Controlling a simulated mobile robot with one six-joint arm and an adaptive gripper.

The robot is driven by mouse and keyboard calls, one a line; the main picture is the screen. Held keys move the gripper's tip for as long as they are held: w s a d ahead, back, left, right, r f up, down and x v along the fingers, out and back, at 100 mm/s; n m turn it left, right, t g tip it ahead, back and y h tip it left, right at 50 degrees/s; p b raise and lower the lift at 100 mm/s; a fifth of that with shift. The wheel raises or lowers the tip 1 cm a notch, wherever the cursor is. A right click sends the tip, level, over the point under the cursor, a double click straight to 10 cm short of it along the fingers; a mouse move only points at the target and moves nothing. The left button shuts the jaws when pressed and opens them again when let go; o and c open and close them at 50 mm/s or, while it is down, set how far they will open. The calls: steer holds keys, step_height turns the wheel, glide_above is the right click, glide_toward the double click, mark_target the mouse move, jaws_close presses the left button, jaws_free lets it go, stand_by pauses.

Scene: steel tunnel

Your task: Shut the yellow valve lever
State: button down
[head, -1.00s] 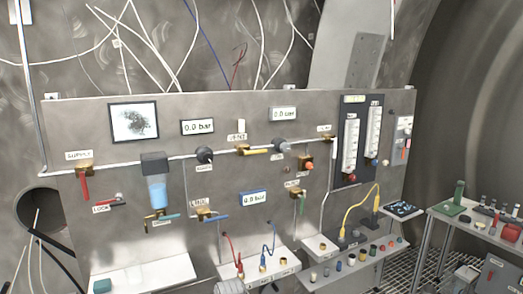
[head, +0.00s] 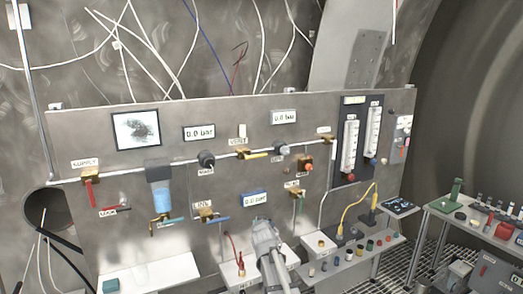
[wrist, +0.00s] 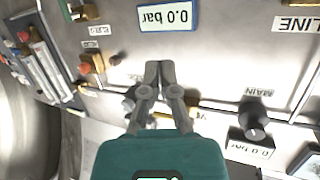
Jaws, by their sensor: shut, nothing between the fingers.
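The yellow valve lever (head: 256,155) is on the upper pipe of the panel, below a small white label. It points right from its brass valve body (head: 243,153), roughly in line with the pipe. In the wrist view, which is upside down, a yellow piece (wrist: 162,123) shows partly hidden behind the fingers. My gripper (wrist: 160,66) is shut and empty in front of the panel. Its fingertips appear near the blue-framed gauge (wrist: 166,17), apart from the lever in that picture. In the head view my grey arm rises at the bottom middle; the fingers cannot be made out there.
Other valves share the panel: a red supply lever (head: 89,193), a blue line lever (head: 219,219) and a green lever (head: 300,205). A black main knob (head: 206,158) is left of the yellow lever. Shelves with small fittings (head: 345,257) jut out below.

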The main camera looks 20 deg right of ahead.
steer(key=w+d+r+n+t+y+p, duration=0.2)
steer(key=r+t, duration=0.3)
steer(key=r, duration=0.5)
steer(key=w+d+r+n+t+y+p, duration=0.1)
steer(key=d+r+n+t+y+p, duration=0.2)
steer(key=r, duration=0.7)
steer(key=shift+w+d+r+t+y+p, duration=0.2)
steer(key=shift+w+d+t+y+p, duration=0.15)
steer(key=shift+d+t, duration=0.7)
steer(key=shift+w, duration=0.1)
steer(key=p+x, duration=0.5)
steer(key=x, duration=0.5)
steer(key=shift+w+f+b, duration=0.15)
steer(key=shift+f+b, duration=0.85)
steer(key=shift+f, duration=0.05)
steer(key=shift+w+f+b, duration=0.2)
steer(key=shift+f+b, duration=0.8)
